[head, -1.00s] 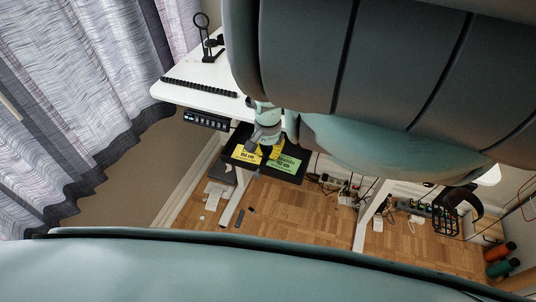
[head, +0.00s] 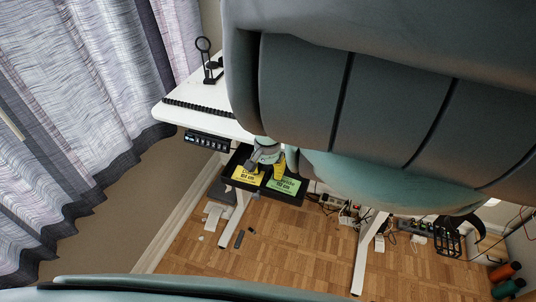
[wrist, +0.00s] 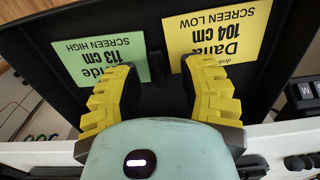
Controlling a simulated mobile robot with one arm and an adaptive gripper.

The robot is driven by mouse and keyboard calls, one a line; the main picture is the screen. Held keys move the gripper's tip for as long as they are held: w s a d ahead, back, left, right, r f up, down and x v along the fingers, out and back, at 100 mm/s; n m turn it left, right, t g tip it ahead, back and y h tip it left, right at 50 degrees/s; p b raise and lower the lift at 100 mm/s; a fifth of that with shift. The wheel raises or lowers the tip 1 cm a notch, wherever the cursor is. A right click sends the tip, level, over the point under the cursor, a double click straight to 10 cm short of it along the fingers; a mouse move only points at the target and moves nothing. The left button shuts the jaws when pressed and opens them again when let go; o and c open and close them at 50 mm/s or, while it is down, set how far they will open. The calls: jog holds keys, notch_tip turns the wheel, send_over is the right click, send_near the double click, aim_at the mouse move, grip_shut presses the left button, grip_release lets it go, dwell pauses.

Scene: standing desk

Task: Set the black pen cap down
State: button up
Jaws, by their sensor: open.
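My gripper (head: 266,166) is open above the black tray (head: 289,196) under the desk. In the wrist view its two yellow ribbed fingers (wrist: 160,69) stand wide apart over the tray (wrist: 120,11), one near each paper note. A small dark shape (wrist: 154,66) lies on the tray between the fingertips. It may be the black pen cap, but black on black I cannot tell for sure. Nothing shows gripped between the fingers.
A yellow note (wrist: 215,33) and a green note (wrist: 118,45) lie in the tray. The white desk top (head: 205,92) with its control panel (head: 206,142) is above it. A desk leg (head: 236,218) stands below the tray. Cables and power strips (head: 412,227) lie to the right.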

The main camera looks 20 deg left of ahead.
aim_at(268, 173)
notch_tip(268, 173, up, 12)
jog(key=p, duration=0.2)
jog(key=shift+f, duration=0.2)
